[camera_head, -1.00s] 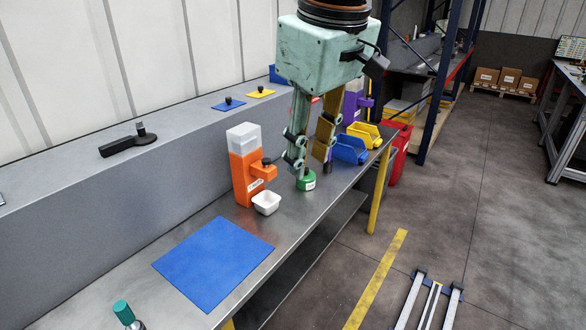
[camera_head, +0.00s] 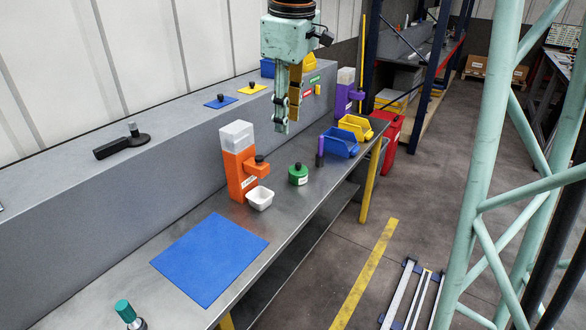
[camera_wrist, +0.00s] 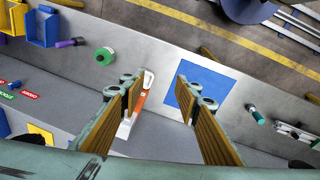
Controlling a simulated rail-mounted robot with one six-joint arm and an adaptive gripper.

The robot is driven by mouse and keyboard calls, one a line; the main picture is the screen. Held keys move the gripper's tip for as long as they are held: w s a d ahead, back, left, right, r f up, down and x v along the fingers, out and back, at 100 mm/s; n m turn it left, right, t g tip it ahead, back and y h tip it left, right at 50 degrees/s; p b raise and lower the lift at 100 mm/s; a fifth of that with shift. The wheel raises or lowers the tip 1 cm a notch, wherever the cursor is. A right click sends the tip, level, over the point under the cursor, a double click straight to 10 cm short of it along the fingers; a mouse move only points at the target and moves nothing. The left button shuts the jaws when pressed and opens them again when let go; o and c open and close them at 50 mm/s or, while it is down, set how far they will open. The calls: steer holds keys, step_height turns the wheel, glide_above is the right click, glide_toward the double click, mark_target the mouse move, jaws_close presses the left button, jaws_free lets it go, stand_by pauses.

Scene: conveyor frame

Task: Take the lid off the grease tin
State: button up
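The green grease tin (camera_head: 298,177), with a white label, stands upright on the steel bench, right of the orange dispenser. A lid with a small dark knob (camera_head: 298,166) sits on top of it. The tin also shows in the wrist view (camera_wrist: 105,57), at upper left. My gripper (camera_head: 287,122) hangs above and behind the tin, clear of it. In the wrist view my gripper (camera_wrist: 158,95) has its fingers wide apart, with nothing between them.
The orange dispenser (camera_head: 238,175) and a white bowl (camera_head: 260,198) stand left of the tin. A blue mat (camera_head: 210,260) lies in front, uncovered.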

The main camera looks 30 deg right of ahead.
steer(key=w+d+f+n+p, duration=0.2)
steer(key=w+d, duration=0.2)
steer(key=w, duration=0.5)
steer(key=n+g+p, duration=0.2)
steer(key=n+p, duration=0.4)
steer(key=n, duration=0.1)
glide_above(299, 163)
step_height(299, 163, down, 18)
steer(key=shift+f, duration=0.25)
steer(key=shift+f, duration=4.3)
steer(key=shift+s, duration=0.1)
